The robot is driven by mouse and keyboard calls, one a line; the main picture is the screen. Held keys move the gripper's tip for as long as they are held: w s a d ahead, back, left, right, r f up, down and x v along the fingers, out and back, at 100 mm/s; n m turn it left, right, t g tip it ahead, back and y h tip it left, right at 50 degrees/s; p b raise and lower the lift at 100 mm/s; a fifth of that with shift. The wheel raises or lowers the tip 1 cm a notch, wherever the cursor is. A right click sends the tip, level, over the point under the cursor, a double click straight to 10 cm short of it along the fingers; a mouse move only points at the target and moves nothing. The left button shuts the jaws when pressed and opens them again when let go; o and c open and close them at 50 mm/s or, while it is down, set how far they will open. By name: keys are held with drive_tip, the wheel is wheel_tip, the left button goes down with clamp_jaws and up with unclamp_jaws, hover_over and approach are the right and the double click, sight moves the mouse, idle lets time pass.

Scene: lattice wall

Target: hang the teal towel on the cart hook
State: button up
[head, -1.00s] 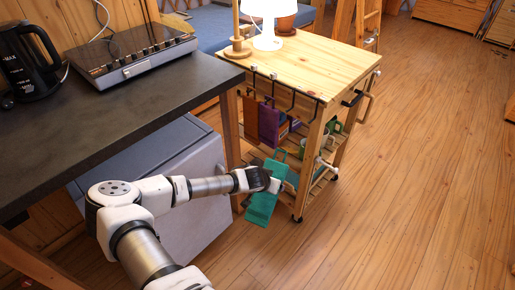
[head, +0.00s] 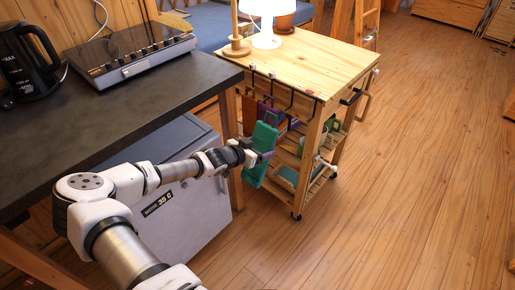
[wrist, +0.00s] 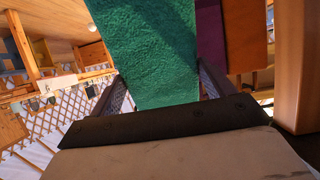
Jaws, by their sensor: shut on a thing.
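The teal towel (head: 264,136) hangs from my gripper (head: 264,157), held upright beside the hook side of the wooden cart (head: 325,62). In the wrist view the towel (wrist: 155,50) fills the gap between the two fingers of my gripper (wrist: 163,82), which is shut on it. Several black hooks (head: 291,99) hang down from a rail under the cart's top edge. The towel's top is below and close to the hooks; I cannot tell whether it touches one. A purple towel (wrist: 210,45) and an orange-brown towel (wrist: 245,35) hang close by.
A dark counter (head: 120,110) with a kettle (head: 25,65) and a flat appliance (head: 130,50) stands left of the cart. A grey cabinet (head: 185,190) is under it. A lamp (head: 267,15) stands on the cart. The floor at right is clear.

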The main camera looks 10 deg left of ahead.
drive_tip(key=r+b+x, duration=0.2)
drive_tip(key=b+x, duration=0.1)
drive_tip(key=x, duration=0.6)
drive_tip(key=shift+w+d, duration=0.4)
drive_tip(key=shift+w, duration=0.2)
idle(0.3)
idle(0.7)
drive_tip(key=o, duration=1)
